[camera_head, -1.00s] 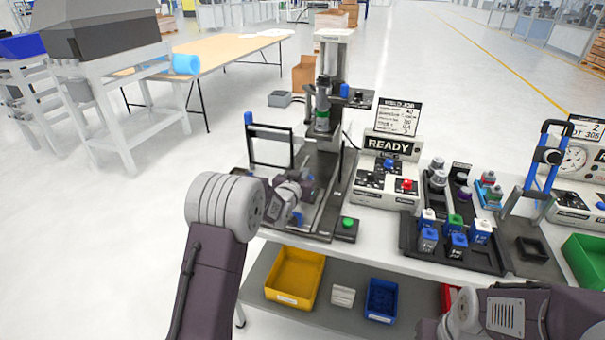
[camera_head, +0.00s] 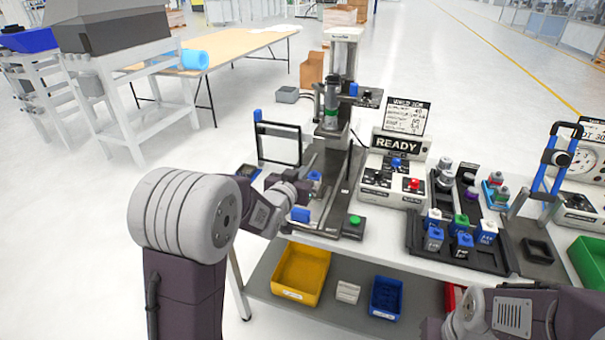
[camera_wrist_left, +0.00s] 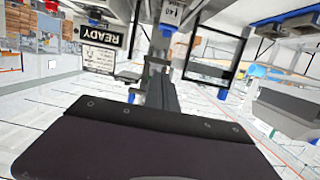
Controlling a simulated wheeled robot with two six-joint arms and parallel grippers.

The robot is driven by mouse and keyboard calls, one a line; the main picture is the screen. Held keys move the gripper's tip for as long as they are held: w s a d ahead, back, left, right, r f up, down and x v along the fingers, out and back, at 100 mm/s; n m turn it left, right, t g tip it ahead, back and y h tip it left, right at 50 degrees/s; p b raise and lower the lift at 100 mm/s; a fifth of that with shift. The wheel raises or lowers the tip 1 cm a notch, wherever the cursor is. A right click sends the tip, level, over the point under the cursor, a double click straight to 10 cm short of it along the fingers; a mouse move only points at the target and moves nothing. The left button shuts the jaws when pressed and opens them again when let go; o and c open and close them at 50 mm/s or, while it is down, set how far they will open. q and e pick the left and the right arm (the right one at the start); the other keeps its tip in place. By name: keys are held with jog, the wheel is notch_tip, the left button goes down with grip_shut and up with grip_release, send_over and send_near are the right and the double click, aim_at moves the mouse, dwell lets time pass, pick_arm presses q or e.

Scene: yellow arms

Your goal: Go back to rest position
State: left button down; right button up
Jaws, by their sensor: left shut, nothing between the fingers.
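My left arm rises from the bottom left of the head view. Its left gripper (camera_head: 305,194) is small in that view, shut and empty, at the front left of the press station (camera_head: 345,140). The dark wrist hides part of the station's base.
A framed clear guard (camera_head: 278,144) stands just behind the left gripper. A READY control box (camera_head: 395,170) and a black tray (camera_head: 455,250) of small blocks are to the right. A yellow bin (camera_head: 301,274) sits on the lower shelf. Open floor lies left.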

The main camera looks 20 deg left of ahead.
pick_arm(q)
notch_tip(320, 180, up, 5)
jog(key=s+d+p, duration=0.2)
jog(key=p, duration=0.2)
jog(key=s+f+g, duration=0.7)
jog(key=s+f, duration=0.2)
jog(key=s, duration=0.5)
jog(key=s+f+g, duration=0.7)
jog(key=s+f, duration=0.1)
jog(key=s, duration=0.5)
jog(key=shift+s+f+n+p, duration=0.3)
jog(key=shift+s+f+p, duration=0.05)
jog(key=shift+f+p, duration=0.1)
jog(key=shift+d, duration=0.1)
